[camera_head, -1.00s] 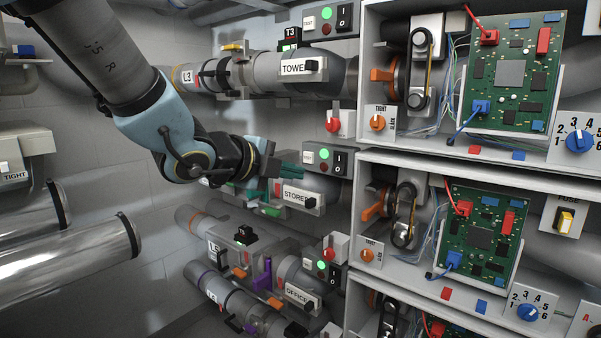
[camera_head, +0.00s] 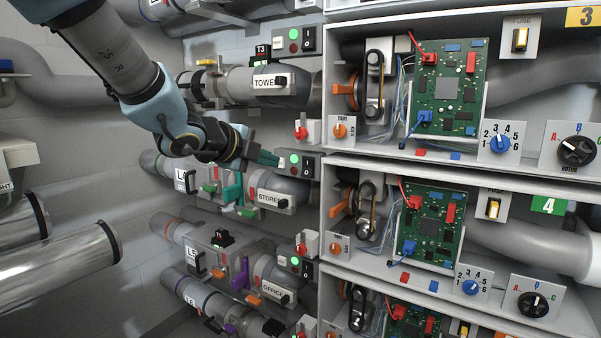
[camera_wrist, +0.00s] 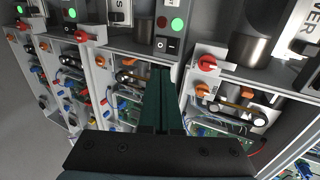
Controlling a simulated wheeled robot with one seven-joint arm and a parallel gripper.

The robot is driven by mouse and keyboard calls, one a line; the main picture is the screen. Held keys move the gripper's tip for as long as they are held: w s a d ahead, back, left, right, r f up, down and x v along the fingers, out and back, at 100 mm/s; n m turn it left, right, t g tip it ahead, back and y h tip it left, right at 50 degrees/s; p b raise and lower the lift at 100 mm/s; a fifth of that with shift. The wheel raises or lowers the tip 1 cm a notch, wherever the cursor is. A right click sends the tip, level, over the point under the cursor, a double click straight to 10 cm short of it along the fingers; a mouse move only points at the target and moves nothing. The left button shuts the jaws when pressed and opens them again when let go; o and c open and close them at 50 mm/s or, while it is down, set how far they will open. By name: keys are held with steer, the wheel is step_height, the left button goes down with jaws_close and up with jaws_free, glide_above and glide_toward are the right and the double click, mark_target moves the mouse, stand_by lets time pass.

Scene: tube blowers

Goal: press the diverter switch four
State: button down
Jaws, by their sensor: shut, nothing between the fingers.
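A switch panel (camera_head: 296,163) with a lit green lamp and a black rocker switch (camera_head: 308,167) is beside the pipe labelled STORES. A green "4" plate (camera_head: 548,205) marks the cabinet bay at right on about this level; no number shows on the switch itself. My gripper (camera_head: 268,158) is shut and empty, its dark green fingers appearing just left of this panel in the head view. In the wrist view, the shut fingers (camera_wrist: 162,90) point toward a panel with a green lamp (camera_wrist: 177,25) and a rocker (camera_wrist: 167,45). Contact with it cannot be told.
Similar switch panels sit above, by TOWER (camera_head: 295,41), and below, by OFFICE (camera_head: 294,264). Red knobs (camera_head: 307,130) on white boxes stick out close by. Cabinet bays with green circuit boards (camera_head: 447,87) stand at right. Several pipes run at left.

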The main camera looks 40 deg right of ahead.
mark_target(308, 171)
steer(key=p+x, duration=0.3)
steer(key=x, duration=1)
steer(key=shift+w+d+f, duration=0.1)
steer(key=shift+d+f, duration=0.05)
steer(key=shift+d, duration=0.15)
steer(key=shift+d+f, duration=0.1)
steer(key=shift+f+b, duration=0.1)
steer(key=shift+b, duration=0.3)
steer(key=shift+f+b, duration=0.2)
steer(key=shift+b, duration=0.4)
steer(key=b, duration=0.2)
steer(key=shift+d+f+h+b, duration=0.2)
steer(key=shift+h+b, duration=0.1)
steer(key=shift+h, duration=0.1)
steer(key=shift+r, duration=0.4)
steer(key=shift+r+p, duration=0.15)
steer(key=shift+p, duration=0.15)
